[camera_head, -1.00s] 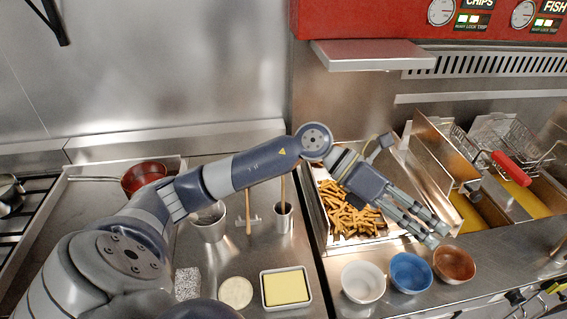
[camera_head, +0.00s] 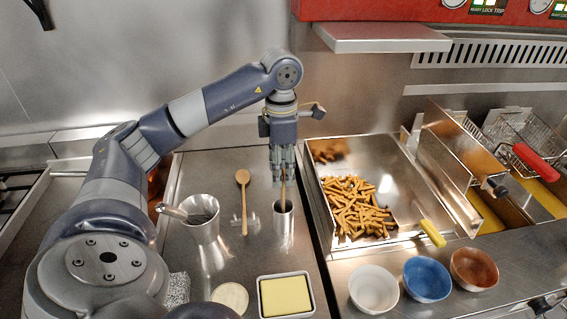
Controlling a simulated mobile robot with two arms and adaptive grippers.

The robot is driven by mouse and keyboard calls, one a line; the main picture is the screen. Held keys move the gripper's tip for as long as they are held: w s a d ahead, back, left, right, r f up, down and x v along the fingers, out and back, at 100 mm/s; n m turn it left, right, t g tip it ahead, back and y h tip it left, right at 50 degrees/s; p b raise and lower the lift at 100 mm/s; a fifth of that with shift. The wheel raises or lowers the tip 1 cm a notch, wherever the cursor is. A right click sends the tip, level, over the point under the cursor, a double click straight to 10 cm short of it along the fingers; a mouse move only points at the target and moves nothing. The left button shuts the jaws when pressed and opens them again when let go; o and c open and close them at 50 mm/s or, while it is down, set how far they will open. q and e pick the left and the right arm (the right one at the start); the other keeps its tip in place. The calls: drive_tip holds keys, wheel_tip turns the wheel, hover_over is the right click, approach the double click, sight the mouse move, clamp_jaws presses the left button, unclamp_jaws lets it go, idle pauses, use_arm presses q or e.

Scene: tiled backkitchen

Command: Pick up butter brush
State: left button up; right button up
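The likely butter brush (camera_head: 283,192) stands upright in a slim metal cup (camera_head: 284,229). Only part of its thin wooden handle shows; its lower end is hidden in the cup. My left gripper (camera_head: 283,177) points straight down over the cup, with its fingertips at the upper part of the handle. The fingers overlap the handle in view, so I cannot tell whether they are closed on it. My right gripper is not in view.
A wooden spoon (camera_head: 243,205) and a metal pot (camera_head: 203,222) are left of the cup. Butter in a white dish (camera_head: 262,312) is in front. A fries tray (camera_head: 385,165) is to the right, with three bowls, including a blue one (camera_head: 427,279), before it.

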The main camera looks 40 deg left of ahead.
sight(283, 196)
use_arm(q)
wheel_tip(283, 196, down, 4)
drive_tip(key=shift+f+p, duration=0.1)
drive_tip(key=shift+p, duration=0.6)
wheel_tip(283, 196, down, 3)
drive_tip(key=shift+d+f+p, duration=0.1)
drive_tip(key=shift+f+p, duration=0.1)
drive_tip(key=shift+p, duration=0.65)
drive_tip(key=shift+f, duration=0.55)
drive_tip(key=c, duration=0.9)
clamp_jaws()
